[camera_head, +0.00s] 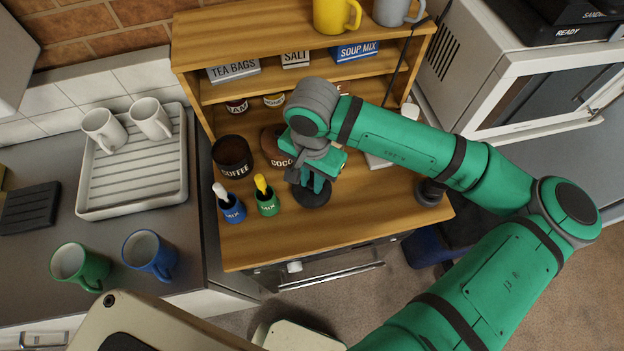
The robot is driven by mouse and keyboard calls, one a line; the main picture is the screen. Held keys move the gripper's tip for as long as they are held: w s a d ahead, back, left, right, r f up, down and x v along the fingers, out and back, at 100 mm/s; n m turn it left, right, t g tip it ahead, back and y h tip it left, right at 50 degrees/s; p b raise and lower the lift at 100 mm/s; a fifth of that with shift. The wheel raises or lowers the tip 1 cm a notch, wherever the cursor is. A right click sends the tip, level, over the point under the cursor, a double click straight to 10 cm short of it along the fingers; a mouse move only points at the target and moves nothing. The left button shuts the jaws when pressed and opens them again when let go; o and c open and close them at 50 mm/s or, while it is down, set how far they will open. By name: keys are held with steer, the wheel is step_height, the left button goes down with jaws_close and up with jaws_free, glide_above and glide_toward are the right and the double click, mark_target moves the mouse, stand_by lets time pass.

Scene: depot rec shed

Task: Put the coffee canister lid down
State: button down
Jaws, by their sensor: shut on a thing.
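The coffee canister (235,170) stands open on the wooden shelf unit's lower surface, a dark brown cylinder labelled COFFEE. Its dark round lid (311,198) is to the right, near the front of the wooden surface. My gripper (314,183) points down and is shut on the lid from above. I cannot tell whether the lid touches the wood or hangs just above it. The cocoa canister (279,160) stands between them, partly hidden by my gripper.
A blue pot (232,211) and a green pot (267,206) with scoops stand left of the lid. A dark object (430,192) stands at the right edge. The wooden surface (365,215) is bare right of the lid. A shelf rises behind.

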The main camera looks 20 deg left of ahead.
mark_target(312, 184)
step_height(312, 184, down, 2)
steer(key=shift+w+f, duration=0.1)
steer(key=shift+f, duration=0.1)
steer(key=shift+s+f, duration=0.2)
steer(key=shift+f, duration=0.1)
steer(key=c, duration=1.6)
jaws_free()
step_height(312, 184, up, 12)
steer(key=shift+r, duration=0.15)
steer(key=shift+d, duration=0.1)
